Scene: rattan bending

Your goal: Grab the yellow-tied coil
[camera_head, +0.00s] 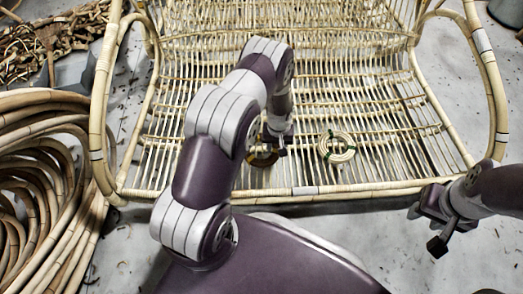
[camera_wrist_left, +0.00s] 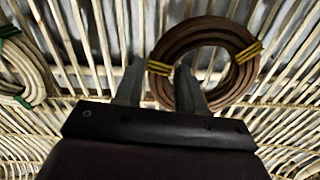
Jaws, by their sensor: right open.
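The yellow-tied coil (camera_wrist_left: 228,37) is a brown ring with yellow ties at its left and right sides. It also shows in the head view as a small brown ring (camera_head: 262,161), partly hidden by my left arm, on the rattan seat. My left gripper (camera_wrist_left: 158,78) has its two fingers apart, with the coil's left rim and a yellow tie between them; one finger is outside the ring, the other reaches over its hole. I cannot tell whether they press on the rim. The left gripper also shows in the head view (camera_head: 276,146). My right gripper (camera_head: 428,228) is open and empty at the right.
A pale coil with green ties (camera_head: 337,147) lies to the right of the yellow-tied coil; it also shows in the left wrist view (camera_wrist_left: 25,70). The rattan frame (camera_head: 400,187) has raised curved arms on both sides. Thick rattan bundles (camera_head: 35,180) fill the left side.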

